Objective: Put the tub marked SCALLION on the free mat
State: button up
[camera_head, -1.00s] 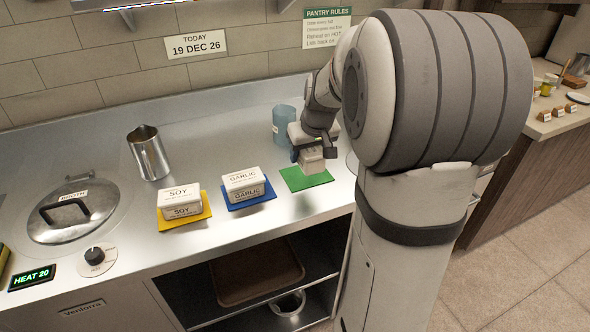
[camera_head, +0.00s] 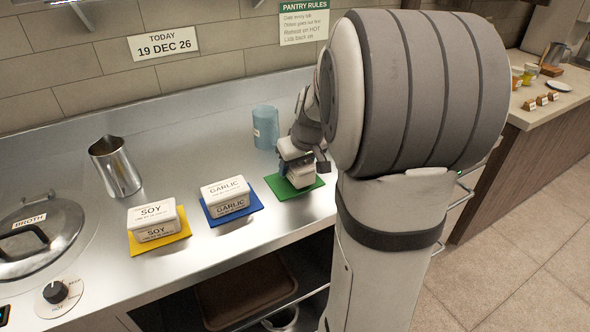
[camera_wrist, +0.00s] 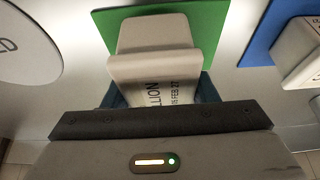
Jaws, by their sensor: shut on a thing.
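The tub marked SCALLION (camera_head: 301,179) is a white lidded block. In the wrist view (camera_wrist: 155,66) its label shows partly, reading "LLION" and "15 FEB 27". My gripper (camera_head: 296,164) is shut on this tub; dark blue fingers show on both sides of it in the wrist view (camera_wrist: 160,92). The tub is upright over the green mat (camera_head: 284,192), low down at its surface. I cannot tell for certain whether it touches. The mat also shows in the wrist view (camera_wrist: 213,22), with no other tub on it.
The SOY tub (camera_head: 153,222) sits on a yellow mat (camera_head: 176,239). The GARLIC tub (camera_head: 226,196) sits on a blue mat (camera_head: 255,202). A blue cup (camera_head: 265,128) stands close behind the gripper. A steel jug (camera_head: 116,167) and a lidded BROTH pot (camera_head: 45,245) stand left.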

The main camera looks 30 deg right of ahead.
jog(key=shift+f, duration=0.65)
jog(key=shift+f, duration=0.2)
jog(key=o, duration=1.2)
jog(key=shift+c, duration=0.2)
jog(key=shift+r, duration=0.15)
